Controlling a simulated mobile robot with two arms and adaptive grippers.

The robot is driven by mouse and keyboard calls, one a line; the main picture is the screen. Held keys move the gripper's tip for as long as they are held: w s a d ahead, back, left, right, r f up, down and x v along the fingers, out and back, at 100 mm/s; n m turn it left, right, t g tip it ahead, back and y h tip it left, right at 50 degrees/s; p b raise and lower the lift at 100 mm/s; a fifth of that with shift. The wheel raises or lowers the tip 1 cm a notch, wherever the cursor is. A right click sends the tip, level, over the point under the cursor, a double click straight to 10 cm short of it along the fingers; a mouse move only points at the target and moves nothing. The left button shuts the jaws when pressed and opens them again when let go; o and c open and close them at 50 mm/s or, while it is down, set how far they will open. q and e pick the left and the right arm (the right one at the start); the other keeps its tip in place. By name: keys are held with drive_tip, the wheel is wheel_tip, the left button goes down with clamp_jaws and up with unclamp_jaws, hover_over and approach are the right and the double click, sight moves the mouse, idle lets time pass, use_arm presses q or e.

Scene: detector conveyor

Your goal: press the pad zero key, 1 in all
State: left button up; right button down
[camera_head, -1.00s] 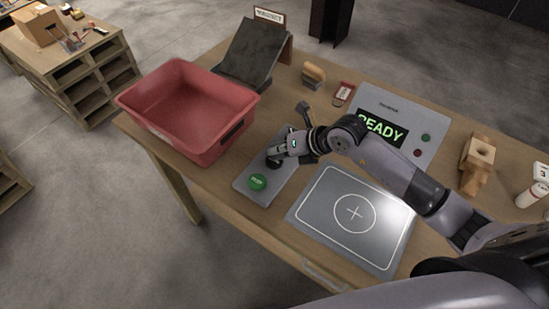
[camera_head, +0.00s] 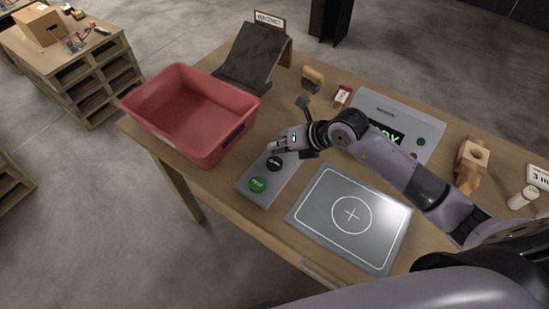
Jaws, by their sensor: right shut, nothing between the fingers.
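A grey key panel (camera_head: 250,191) lies on the table beside the red bin. The lettering on both keys is too small to read surely. My right gripper (camera_head: 275,148) is shut and empty, just beyond the black key in the picture and apart from it. The key is in plain sight. A grey display box (camera_head: 428,128) stands behind my right arm; its lit screen (camera_head: 398,137) is partly hidden and shows "OK" at its end. My left gripper is not in view.
A red bin (camera_head: 170,115) stands at the left. A grey plate with a circle and cross (camera_head: 340,250) lies in front. A dark sloped stand (camera_head: 252,62), a wooden-handled stamp (camera_head: 312,78), a wooden block (camera_head: 470,165) and a white cylinder (camera_head: 521,198) also stand on the table.

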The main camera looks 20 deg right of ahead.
drive_tip(key=shift+r+p, duration=0.8)
drive_tip(key=shift+r, duration=0.65)
drive_tip(key=shift+f, duration=0.1)
